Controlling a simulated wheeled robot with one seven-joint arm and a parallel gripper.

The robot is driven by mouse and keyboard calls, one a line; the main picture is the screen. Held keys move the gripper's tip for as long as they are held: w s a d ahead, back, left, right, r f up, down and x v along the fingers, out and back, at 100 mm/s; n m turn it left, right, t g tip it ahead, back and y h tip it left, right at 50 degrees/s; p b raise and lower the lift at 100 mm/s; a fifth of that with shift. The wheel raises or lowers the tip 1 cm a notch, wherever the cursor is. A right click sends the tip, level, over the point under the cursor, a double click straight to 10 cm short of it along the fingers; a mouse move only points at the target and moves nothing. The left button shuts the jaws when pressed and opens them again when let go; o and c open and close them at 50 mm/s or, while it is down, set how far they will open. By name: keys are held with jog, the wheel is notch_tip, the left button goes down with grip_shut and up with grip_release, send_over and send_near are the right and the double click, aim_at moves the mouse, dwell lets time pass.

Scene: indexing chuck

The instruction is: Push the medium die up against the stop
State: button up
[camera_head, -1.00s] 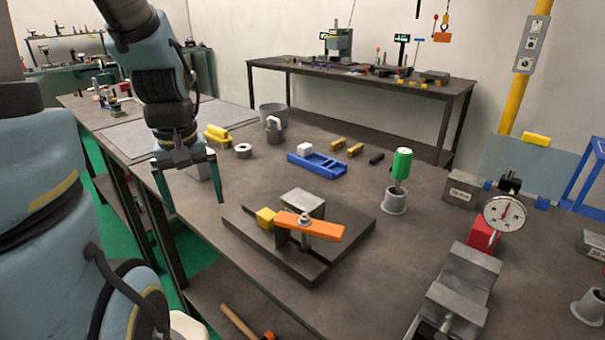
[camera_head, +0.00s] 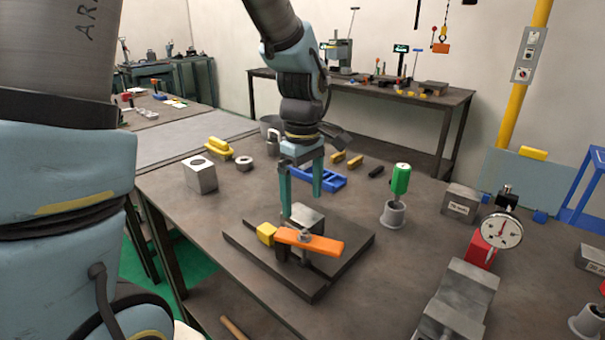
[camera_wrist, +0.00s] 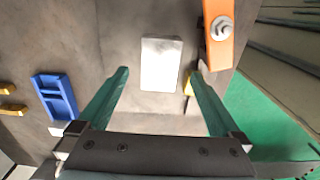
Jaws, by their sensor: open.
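A plain grey metal block (camera_head: 306,217), which looks like the medium die, sits on the dark base plate (camera_head: 345,255); it also shows in the wrist view (camera_wrist: 161,64). An orange bar (camera_head: 310,242) with a bolt and a yellow block (camera_head: 267,232) are beside it. I cannot tell for certain which part is the stop. My gripper (camera_head: 302,204) points down with its fingers apart, over the back part of the plate by the grey block. In the wrist view my gripper (camera_wrist: 160,72) is open and empty, with the block in the gap ahead. Contact cannot be told.
A holed metal block (camera_head: 200,178) and yellow pieces (camera_head: 218,148) are left on the bench. A blue tray (camera_head: 322,180) is behind my gripper.

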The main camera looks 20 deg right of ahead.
aim_at(302, 214)
jog(key=shift+f+p, duration=0.3)
jog(key=shift+f, duration=2.35)
jog(key=shift+c, duration=0.2)
grip_shut()
